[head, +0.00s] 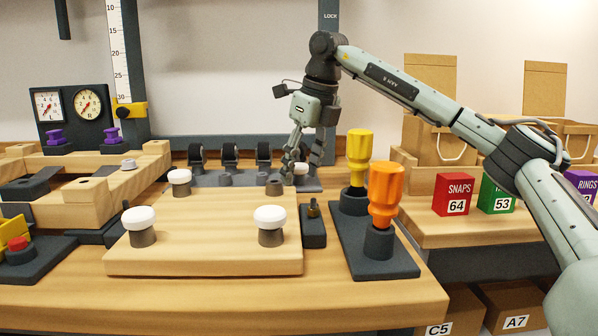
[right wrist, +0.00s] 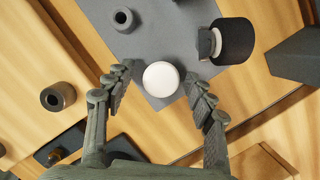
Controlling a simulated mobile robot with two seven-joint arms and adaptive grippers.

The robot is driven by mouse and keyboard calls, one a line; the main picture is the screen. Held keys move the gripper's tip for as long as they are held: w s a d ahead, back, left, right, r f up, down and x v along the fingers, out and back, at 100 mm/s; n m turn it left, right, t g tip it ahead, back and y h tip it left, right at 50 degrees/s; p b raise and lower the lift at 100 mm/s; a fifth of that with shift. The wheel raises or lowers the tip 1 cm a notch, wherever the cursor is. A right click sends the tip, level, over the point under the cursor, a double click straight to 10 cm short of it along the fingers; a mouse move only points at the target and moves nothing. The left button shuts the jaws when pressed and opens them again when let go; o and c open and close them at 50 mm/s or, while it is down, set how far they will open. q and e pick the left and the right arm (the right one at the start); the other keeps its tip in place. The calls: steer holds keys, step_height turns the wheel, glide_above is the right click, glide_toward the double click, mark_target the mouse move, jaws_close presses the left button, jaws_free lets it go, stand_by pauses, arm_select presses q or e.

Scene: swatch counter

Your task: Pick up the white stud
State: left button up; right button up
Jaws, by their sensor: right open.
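A white stud (right wrist: 161,79) with a round top is on the dark grey mat in the right wrist view. In the head view the stud (head: 301,169) shows at the mat's right part, behind the wooden board. My right gripper (head: 303,163) is open and points down over it. In the right wrist view the fingers (right wrist: 160,84) are on either side of the stud, with a gap showing at each side. Three other white-topped studs, at the board's back left (head: 180,176), front left (head: 139,217) and front right (head: 270,216), stand on dark collars. My left gripper is not in view.
The board (head: 205,255) has a bare dark collar (head: 274,187) at its back right. Dark rollers (head: 230,155) stand in a row left of my gripper. Yellow (head: 359,150) and orange (head: 385,190) handles stand upright to its right, below my arm.

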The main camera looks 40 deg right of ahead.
steer(key=shift+c, duration=0.3)
steer(key=c, duration=0.8)
steer(key=shift+c, duration=0.2)
steer(key=shift+r, duration=0.15)
